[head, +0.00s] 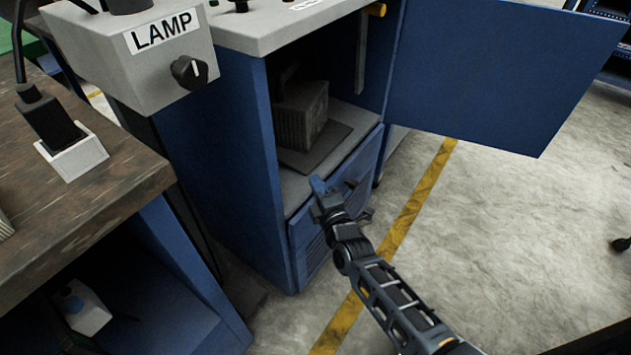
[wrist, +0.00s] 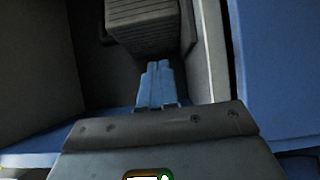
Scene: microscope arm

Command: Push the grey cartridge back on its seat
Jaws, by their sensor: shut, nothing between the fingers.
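The grey cartridge (head: 302,113) is a ribbed block inside the open blue cabinet (head: 225,150). It stands on a dark flat seat (head: 328,141) on the cabinet floor. It also shows at the top of the wrist view (wrist: 148,22), ahead of the fingers. My gripper (head: 318,184) is at the front edge of the cabinet opening. In the wrist view, its two blue fingers (wrist: 156,84) are together and empty, pointing at the cartridge. They look apart from it, with a short gap between. The back of the cartridge is hidden in shadow.
The blue cabinet door (head: 500,70) stands wide open to the right. A grey box labelled LAMP (head: 130,55) with a black knob is at the upper left. A wooden bench (head: 90,190) is at the left. The floor at the right is mostly clear.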

